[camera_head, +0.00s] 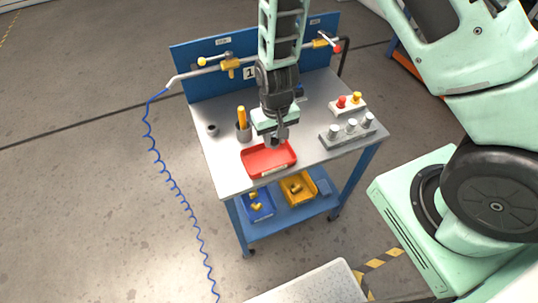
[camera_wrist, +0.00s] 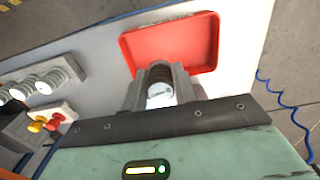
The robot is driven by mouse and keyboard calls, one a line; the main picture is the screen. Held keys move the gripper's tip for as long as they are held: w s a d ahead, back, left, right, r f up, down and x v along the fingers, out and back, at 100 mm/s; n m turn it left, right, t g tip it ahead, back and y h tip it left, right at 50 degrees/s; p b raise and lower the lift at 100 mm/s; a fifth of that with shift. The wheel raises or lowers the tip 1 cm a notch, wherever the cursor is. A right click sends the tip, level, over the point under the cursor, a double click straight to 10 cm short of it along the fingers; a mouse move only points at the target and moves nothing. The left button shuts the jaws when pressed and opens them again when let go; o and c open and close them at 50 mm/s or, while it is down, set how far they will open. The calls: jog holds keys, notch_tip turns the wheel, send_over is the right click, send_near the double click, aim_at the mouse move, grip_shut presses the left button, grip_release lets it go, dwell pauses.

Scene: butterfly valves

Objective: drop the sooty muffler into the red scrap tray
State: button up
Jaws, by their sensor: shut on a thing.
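My gripper (camera_head: 277,138) is shut on a dark ribbed cylinder with a bright round end, the sooty muffler (camera_wrist: 160,86), which sits between the two fingers in the wrist view. In the head view the muffler is mostly hidden by the gripper and cannot be made out clearly. The red scrap tray (camera_head: 268,160) lies on the bench near its front edge, and my gripper is over its back part. In the wrist view the red tray (camera_wrist: 203,50) lies just beyond the fingertips. The visible part of its floor is empty.
A rack of silver mufflers (camera_head: 348,132) and a block with red and yellow pieces (camera_head: 348,104) stand to the right. The blue back panel (camera_head: 200,58) carries pipes and valves. Yellow (camera_head: 298,190) and blue bins sit below.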

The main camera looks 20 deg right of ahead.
aim_at(274, 147)
notch_tip(274, 147, down, 5)
jog(key=b, duration=0.3)
jog(key=o, duration=1)
jog(key=shift+r, duration=0.1)
notch_tip(274, 147, up, 17)
jog(key=b, duration=0.2)
jog(key=shift+r, duration=0.15)
